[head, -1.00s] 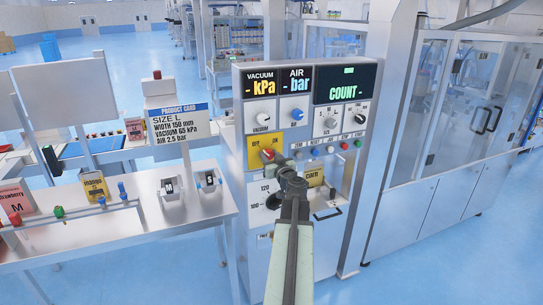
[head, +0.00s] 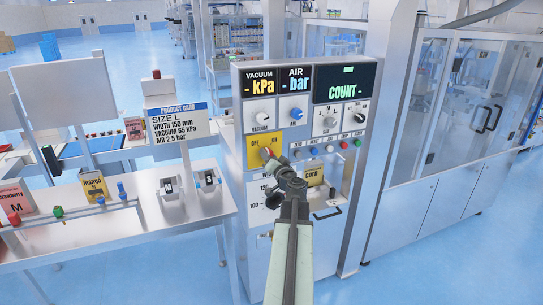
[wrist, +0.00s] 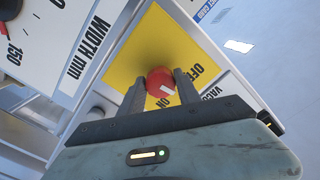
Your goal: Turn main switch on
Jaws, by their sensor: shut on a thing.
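The main switch is a red knob (wrist: 159,82) on a yellow plate (wrist: 150,45) marked OFF and ON. In the head view the yellow plate (head: 254,145) is on the left of the machine's front panel, and the red knob (head: 267,153) is partly hidden by my gripper (head: 273,159). In the wrist view my gripper (wrist: 161,88) has one finger on each side of the knob and is shut on it. A white mark on the knob faces the side with the lettering. I cannot tell exactly whether it points at OFF or ON.
The panel above has a vacuum knob (head: 262,121), a blue air knob (head: 296,113) and a count display (head: 348,88), which shows a dash. Small push buttons (head: 343,145) sit right of the switch. A metal table (head: 150,222) stands at the left.

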